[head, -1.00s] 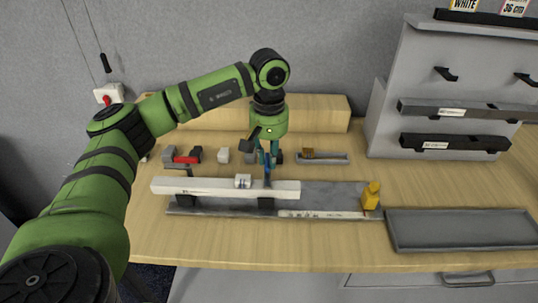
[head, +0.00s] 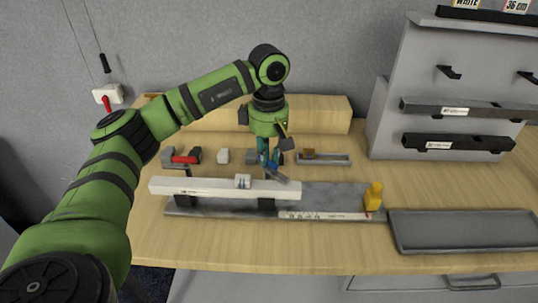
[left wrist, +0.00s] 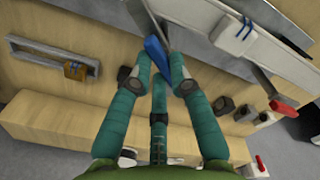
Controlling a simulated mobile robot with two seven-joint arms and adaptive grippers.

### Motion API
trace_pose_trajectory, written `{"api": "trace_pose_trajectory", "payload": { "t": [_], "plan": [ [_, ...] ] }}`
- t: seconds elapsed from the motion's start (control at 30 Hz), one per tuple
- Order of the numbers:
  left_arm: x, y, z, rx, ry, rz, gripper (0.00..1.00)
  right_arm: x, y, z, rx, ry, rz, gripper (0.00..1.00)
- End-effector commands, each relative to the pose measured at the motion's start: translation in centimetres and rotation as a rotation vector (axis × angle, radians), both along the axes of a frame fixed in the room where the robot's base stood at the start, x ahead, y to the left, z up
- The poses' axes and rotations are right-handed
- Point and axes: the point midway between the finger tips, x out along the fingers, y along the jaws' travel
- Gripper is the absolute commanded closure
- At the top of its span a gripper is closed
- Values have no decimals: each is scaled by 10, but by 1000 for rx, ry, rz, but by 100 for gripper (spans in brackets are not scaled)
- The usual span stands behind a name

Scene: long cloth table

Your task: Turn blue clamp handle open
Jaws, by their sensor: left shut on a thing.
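The blue clamp handle (head: 272,166) is at the rear edge of the white bar (head: 215,188), tilted and partly hidden by fingers. In the left wrist view the blue handle (left wrist: 156,54) lies between my teal fingertips. My left gripper (head: 270,158) points down from above and is shut on the handle; it also shows in the left wrist view (left wrist: 160,72). A thin metal piece (left wrist: 160,22) runs beside the handle. The white bar rests on supports above a grey base plate (head: 335,195). My right gripper is not in view.
A red-handled clamp (head: 185,159) and small blocks stand behind the bar. A small tray (head: 330,158) lies behind the plate. A yellow piece (head: 374,196) stands at the plate's right end. A grey tray (head: 465,246) lies at right; a rack (head: 400,75) stands behind it.

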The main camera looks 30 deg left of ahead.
Motion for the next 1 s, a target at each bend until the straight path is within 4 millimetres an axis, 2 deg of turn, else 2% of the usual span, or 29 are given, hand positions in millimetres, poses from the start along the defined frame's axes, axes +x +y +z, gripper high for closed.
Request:
{"api": "trace_pose_trajectory", "payload": {
  "t": [0.5,0.73,1.0],
  "plan": [
    [0,2,1,-1,-3,461,100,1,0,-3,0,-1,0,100],
    [0,3,1,0,-3,600,100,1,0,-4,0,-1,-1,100],
    [0,3,1,0,-3,680,100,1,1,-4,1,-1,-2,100]
  ]
}}
